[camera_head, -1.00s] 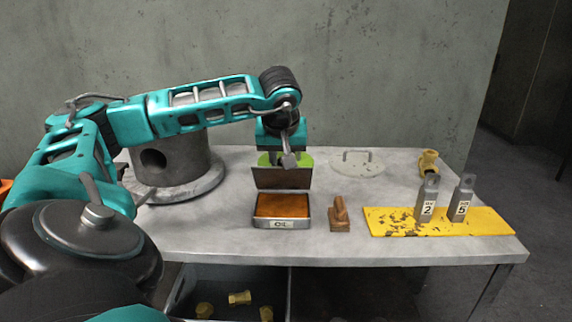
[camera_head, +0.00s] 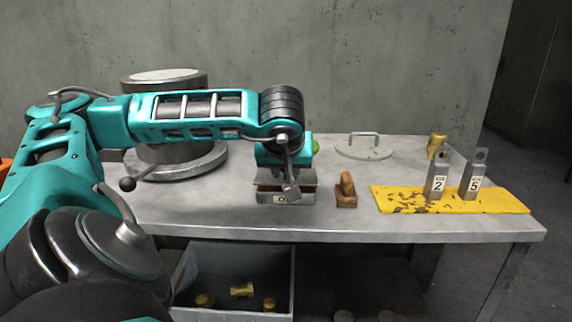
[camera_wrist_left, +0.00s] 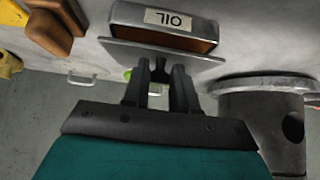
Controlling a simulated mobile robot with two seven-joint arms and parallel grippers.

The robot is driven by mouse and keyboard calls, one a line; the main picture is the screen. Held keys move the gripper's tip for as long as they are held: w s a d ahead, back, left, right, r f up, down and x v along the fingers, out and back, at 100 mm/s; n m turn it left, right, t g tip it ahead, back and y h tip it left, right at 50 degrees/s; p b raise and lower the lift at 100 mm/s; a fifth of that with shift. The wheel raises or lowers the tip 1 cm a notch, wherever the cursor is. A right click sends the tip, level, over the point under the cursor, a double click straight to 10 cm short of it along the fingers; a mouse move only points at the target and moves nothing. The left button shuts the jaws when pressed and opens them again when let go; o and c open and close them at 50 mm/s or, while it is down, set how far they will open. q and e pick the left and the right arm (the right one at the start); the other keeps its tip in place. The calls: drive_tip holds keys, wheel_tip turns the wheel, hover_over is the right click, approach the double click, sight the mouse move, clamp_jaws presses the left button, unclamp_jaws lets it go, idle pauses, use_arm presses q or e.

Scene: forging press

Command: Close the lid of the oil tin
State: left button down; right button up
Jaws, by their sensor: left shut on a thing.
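The oil tin (camera_head: 272,197) sits on the grey bench, partly hidden behind my left gripper; its OIL label and orange-brown inside show in the left wrist view (camera_wrist_left: 180,20). Its flat metal lid (camera_wrist_left: 150,52) is tilted low over the tin, with a gap still showing the inside. My left gripper (camera_wrist_left: 162,68) is at the lid's far side, its fingers close together on what looks like a dark part of the lid. In the head view the wrist covers the fingertips. My right gripper is not in view.
A brown wooden-handled block (camera_head: 346,192) stands right of the tin. Beyond are a yellow plate (camera_head: 450,201) with two numbered metal blocks, a round handled cover (camera_head: 364,150) and a brass piece (camera_head: 437,144). A dark cylinder (camera_head: 180,158) stands left. A grey bin (camera_head: 206,262) is below.

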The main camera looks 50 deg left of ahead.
use_arm(q)
drive_tip(key=shift+s+d+f, duration=0.2)
drive_tip(key=shift+d+f, duration=0.05)
drive_tip(key=shift+f, duration=0.45)
drive_tip(key=c, duration=0.9)
unclamp_jaws()
drive_tip(key=shift+r, duration=0.1)
drive_tip(key=shift+w+a, duration=0.1)
drive_tip(key=shift+r, duration=0.15)
drive_tip(key=shift+r, duration=0.25)
drive_tip(key=p+v, duration=0.4)
drive_tip(key=v, duration=0.8)
drive_tip(key=shift+d, duration=0.25)
